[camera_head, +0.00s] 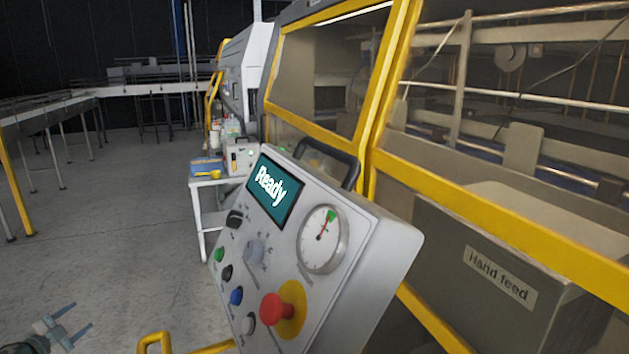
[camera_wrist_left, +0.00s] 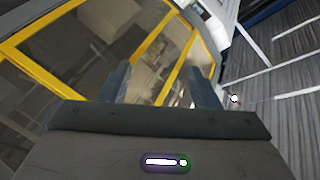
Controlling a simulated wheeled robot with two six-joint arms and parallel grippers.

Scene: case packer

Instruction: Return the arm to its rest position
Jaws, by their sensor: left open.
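My left gripper (camera_head: 72,327) is low in the left corner of the head view, over the grey floor. Its two fingers are apart with nothing between them, and it is clear of the control panel (camera_head: 377,245). In the left wrist view the open fingers (camera_wrist_left: 163,85) point toward the yellow-framed machine (camera_wrist_left: 165,45), with empty space between them. Most of the left arm is outside the head view. My right gripper is not in either view.
The panel has a screen reading "Ready" (camera_head: 274,190), a gauge (camera_head: 322,239) and a red button (camera_head: 273,307). A yellow rail (camera_head: 155,342) is below it. A "Hand feed" bin (camera_head: 470,300) is at the right. A white table (camera_head: 203,182) stands behind. The floor at left is open.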

